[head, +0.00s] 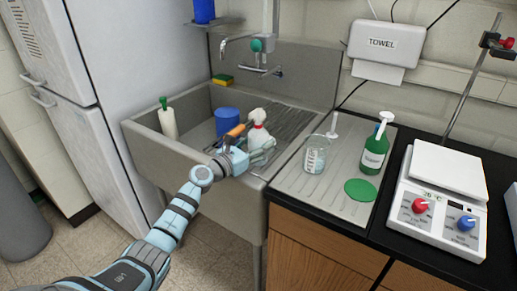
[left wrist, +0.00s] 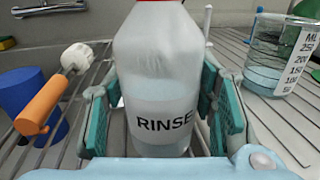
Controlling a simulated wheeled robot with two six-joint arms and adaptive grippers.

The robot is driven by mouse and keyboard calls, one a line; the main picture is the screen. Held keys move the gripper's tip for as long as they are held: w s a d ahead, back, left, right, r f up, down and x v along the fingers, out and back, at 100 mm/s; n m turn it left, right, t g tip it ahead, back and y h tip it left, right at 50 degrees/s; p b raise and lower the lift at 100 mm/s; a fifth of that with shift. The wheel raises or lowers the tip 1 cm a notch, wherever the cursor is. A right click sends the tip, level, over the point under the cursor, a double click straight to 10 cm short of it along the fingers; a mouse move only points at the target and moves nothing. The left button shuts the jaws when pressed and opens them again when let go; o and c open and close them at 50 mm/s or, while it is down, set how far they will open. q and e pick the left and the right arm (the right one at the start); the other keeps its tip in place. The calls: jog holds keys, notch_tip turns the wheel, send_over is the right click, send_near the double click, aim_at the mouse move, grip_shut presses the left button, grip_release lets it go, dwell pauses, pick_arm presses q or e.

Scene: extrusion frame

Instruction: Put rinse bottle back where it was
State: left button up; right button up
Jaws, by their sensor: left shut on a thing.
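The rinse bottle (head: 259,131) is white and translucent with a red collar. It stands upright over the right part of the sink, by the wire rack (head: 292,121). In the left wrist view the bottle (left wrist: 165,62) fills the middle, its RINSE label facing me. My left gripper (head: 258,152) is shut on its body, with a teal finger pad on each side. I cannot tell whether the bottle's base touches the rack. My right gripper is not in view.
A blue cup (head: 226,121) and an orange-handled brush (head: 236,131) are left of the bottle. A beaker (head: 314,157), a green pump bottle (head: 375,152) and a green disc (head: 360,189) occupy the drainboard (head: 318,191). A faucet (head: 262,45) hangs behind.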

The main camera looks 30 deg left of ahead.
aim_at(251, 148)
pick_arm(q)
jog(key=o, duration=1.5)
jog(key=shift+r, duration=0.1)
jog(key=shift+s+a, duration=0.1)
jog(key=shift+s, duration=0.25)
jog(key=p+v, duration=0.1)
jog(key=v, duration=0.5)
jog(key=shift+p, duration=0.3)
jog(key=b+v, duration=0.1)
jog(key=v, duration=0.4)
jog(key=shift+s, duration=0.15)
